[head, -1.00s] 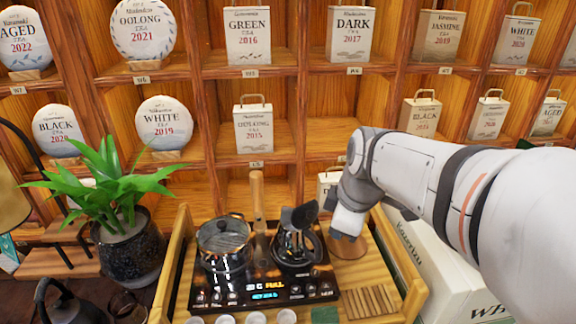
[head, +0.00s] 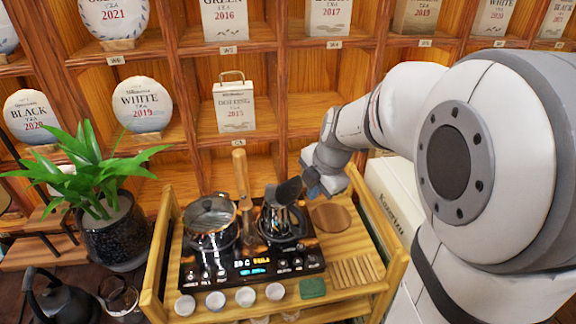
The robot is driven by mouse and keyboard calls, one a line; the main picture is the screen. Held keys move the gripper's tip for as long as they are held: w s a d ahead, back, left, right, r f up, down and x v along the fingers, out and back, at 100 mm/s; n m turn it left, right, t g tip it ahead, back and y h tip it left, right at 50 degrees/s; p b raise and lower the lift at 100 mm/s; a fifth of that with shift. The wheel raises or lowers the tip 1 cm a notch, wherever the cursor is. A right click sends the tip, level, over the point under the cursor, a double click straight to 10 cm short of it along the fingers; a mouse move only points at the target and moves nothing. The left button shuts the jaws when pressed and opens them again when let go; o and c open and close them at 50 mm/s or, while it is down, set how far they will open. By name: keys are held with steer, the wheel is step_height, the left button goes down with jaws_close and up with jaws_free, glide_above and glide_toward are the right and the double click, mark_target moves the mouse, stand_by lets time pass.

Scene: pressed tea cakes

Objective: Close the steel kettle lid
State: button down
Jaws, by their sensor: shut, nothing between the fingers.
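The steel kettle (head: 281,222) stands on the right side of the black cooktop (head: 252,272). Its dark lid (head: 289,191) stands raised and tilted above the kettle's mouth, so the kettle is open. My gripper (head: 314,182) is just to the right of the raised lid, at about its height. It is shut and holds nothing. I cannot tell whether its tips touch the lid. The fingertips are small and partly lost against the dark lid.
A glass-lidded pot (head: 211,221) sits left of the kettle, with a wooden handle (head: 241,175) rising behind. Several white cups (head: 246,296) line the front. A round wooden coaster (head: 330,217) lies right of the kettle. The wooden tray's raised sides (head: 160,255) surround these.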

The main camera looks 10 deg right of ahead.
mark_target(292, 192)
steer(key=shift+w+a+f+p, duration=0.35)
steer(key=shift+w+f, duration=0.25)
steer(key=shift+w, duration=0.15)
steer(key=shift+w+a+f+p, duration=0.4)
steer(key=shift+w+f, duration=0.25)
steer(key=shift+w, duration=0.15)
steer(key=shift+w+a+f+p, duration=0.35)
steer(key=shift+w+f, duration=0.25)
steer(key=shift+w, duration=0.15)
steer(key=shift+d+r, duration=0.1)
